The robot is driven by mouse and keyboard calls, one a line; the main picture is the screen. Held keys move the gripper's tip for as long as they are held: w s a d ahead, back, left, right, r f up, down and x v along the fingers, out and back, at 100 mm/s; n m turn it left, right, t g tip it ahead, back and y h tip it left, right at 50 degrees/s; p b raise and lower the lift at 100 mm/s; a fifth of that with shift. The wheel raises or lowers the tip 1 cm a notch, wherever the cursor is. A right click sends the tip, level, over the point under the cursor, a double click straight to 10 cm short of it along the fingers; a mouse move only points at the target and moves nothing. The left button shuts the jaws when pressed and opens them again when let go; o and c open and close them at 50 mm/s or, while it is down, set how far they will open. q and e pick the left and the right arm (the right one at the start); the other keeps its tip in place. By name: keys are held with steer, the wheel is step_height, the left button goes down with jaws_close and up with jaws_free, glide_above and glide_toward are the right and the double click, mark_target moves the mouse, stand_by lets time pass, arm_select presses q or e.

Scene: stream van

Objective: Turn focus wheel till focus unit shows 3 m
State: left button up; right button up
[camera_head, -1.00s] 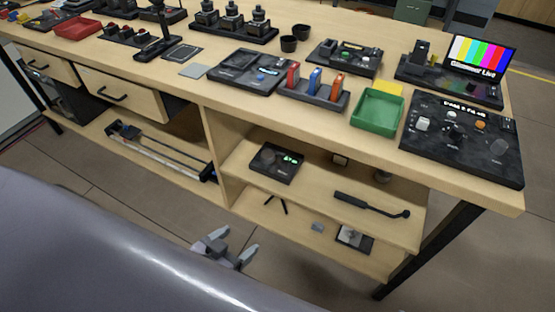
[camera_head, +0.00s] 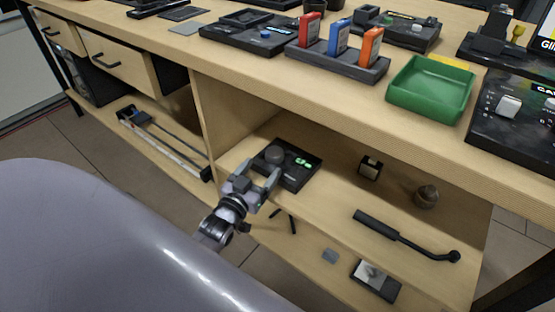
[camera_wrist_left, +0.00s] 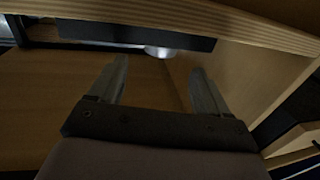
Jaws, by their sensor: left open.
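The focus unit (camera_head: 300,172) is a black box on the upper shelf under the table in the head view. Its round dark grey focus wheel (camera_head: 275,154) is on the left of its top. A small green display (camera_head: 304,163) is lit on the right, too small to read. My left gripper (camera_head: 257,174) is open at the front edge of the shelf, just in front of the wheel, with nothing between its fingers. In the left wrist view both fingers (camera_wrist_left: 159,70) are spread, with a dark slab and a pale round part beyond them. My right gripper is not in view.
The tabletop (camera_head: 225,75) overhangs the shelf, and an upright panel (camera_head: 225,115) bounds it on the left. A black handle-like bar (camera_head: 380,226) and a small dark box (camera_head: 371,167) are to the right on the shelf. A green tray (camera_head: 430,90) is on the tabletop.

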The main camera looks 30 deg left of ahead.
mark_target(270, 157)
arm_select(q)
steer(key=shift+w+a+b, duration=0.2)
steer(key=shift+w+b, duration=0.3)
steer(key=shift+w, duration=1.2)
steer(key=shift+w+a+b, duration=0.2)
steer(key=shift+w+b, duration=0.25)
steer(key=shift+w, duration=1.25)
steer(key=c, duration=1)
steer(key=shift+r, duration=0.1)
